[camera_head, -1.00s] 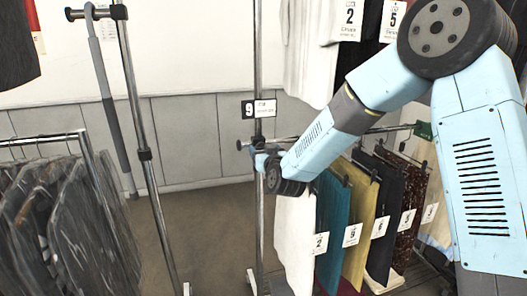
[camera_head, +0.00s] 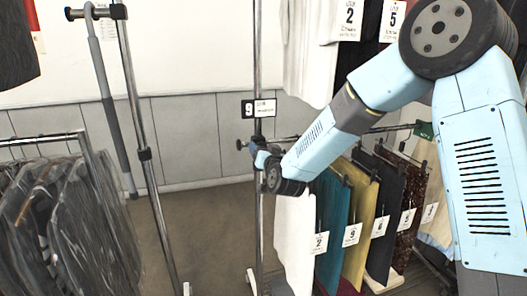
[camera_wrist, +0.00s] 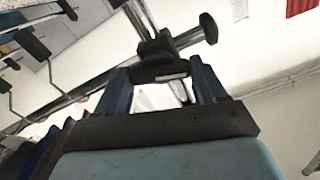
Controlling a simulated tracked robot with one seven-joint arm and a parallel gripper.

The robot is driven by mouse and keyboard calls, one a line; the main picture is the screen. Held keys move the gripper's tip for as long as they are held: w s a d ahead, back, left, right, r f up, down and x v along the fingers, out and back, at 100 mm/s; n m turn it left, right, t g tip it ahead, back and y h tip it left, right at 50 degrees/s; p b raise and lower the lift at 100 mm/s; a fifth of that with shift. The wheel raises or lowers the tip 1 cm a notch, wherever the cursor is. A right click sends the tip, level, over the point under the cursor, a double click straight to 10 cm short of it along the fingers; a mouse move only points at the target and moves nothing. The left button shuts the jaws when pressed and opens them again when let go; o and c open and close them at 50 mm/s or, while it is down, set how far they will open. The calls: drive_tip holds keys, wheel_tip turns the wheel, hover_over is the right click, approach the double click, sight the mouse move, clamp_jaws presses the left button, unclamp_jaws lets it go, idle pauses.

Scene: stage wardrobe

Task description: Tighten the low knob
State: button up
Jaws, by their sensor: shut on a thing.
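My gripper (camera_head: 263,160) is at the chrome pole (camera_head: 258,80), just below the number 9 tag. The knob sits against a black clamp (camera_wrist: 158,45) where the pole meets the chrome rail (camera_wrist: 80,92). In the head view the gripped knob is mostly hidden by my fingers and wrist. A round black end piece (camera_wrist: 208,28) sticks out to the side of the clamp; it also shows in the head view (camera_head: 241,145).
Tagged garments in white, teal (camera_head: 332,220), mustard and darker colours hang close below my forearm. Dark bagged garments (camera_head: 70,225) hang at left. Another rack post (camera_head: 140,130) stands left of the pole. Floor (camera_head: 215,225) between is clear.

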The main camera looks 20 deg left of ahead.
drive_tip(key=shift+w+d+f+m, duration=0.1)
drive_tip(key=shift+m, duration=2.35)
drive_tip(key=shift+d+f+m, duration=0.1)
drive_tip(key=shift+f+m, duration=0.05)
drive_tip(key=shift+m, duration=2.25)
drive_tip(key=shift+w+d+f+m, duration=0.1)
drive_tip(key=shift+m, duration=2.35)
drive_tip(key=o, duration=1)
drive_tip(key=shift+o, duration=0.2)
drive_tip(key=shift+s+a, duration=0.1)
drive_tip(key=shift+r, duration=0.1)
drive_tip(key=v, duration=1.3)
drive_tip(key=shift+s, duration=0.35)
